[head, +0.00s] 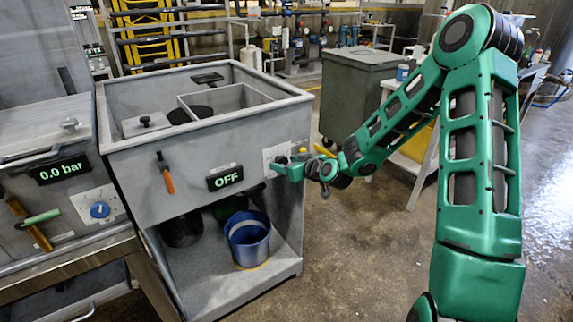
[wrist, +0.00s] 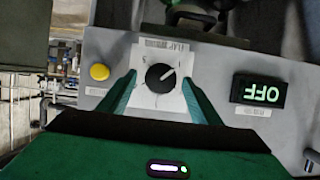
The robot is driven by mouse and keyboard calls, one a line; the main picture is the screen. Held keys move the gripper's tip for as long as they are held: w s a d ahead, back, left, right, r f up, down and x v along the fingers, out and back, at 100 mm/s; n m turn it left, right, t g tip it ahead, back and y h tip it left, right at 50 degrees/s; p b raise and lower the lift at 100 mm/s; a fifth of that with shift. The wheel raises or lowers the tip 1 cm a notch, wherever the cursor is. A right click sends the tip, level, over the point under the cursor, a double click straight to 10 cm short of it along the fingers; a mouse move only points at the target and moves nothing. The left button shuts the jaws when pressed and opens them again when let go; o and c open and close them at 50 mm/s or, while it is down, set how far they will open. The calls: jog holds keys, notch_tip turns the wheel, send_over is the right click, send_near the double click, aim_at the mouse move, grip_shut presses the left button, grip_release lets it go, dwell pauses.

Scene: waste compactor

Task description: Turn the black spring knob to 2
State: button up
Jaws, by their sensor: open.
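The black knob (wrist: 160,78) sits on a white label plate on the grey panel in the wrist view, which appears upside down. Its white pointer mark points toward the upper right of that picture. The printed digits are too small to read surely. My gripper (wrist: 159,80) is open, with one green finger on each side of the knob; I cannot tell whether either touches it. In the head view my gripper (head: 284,168) is at the front panel of the grey cabinet (head: 215,148), and the knob is hidden behind it.
A display reading OFF (head: 225,179) and an orange-handled lever (head: 165,172) are left of my gripper. A yellow button (wrist: 99,71) sits beside the knob. A blue bucket (head: 249,240) stands on the shelf below. A blue dial (head: 100,210) is on the left machine.

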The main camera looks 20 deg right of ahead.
jog(key=shift+w+a+f, duration=0.2)
jog(key=shift+w, duration=0.35)
jog(key=c, duration=1)
jog(key=shift+d, duration=0.35)
jog(key=m+y, duration=0.1)
jog(key=m, duration=0.1)
jog(key=m+y, duration=0.1)
jog(key=m, duration=0.1)
jog(key=shift+w+d+f+m+g+y, duration=0.1)
jog(key=shift+d+f+m+g+y, duration=0.1)
jog(key=shift+m+g+y, duration=0.15)
jog(key=m+y, duration=0.1)
jog(key=m, duration=0.1)
jog(key=m+y, duration=0.2)
jog(key=shift+w+d+f+m, duration=0.1)
jog(key=shift+f+m, duration=0.05)
jog(key=shift+m, duration=0.2)
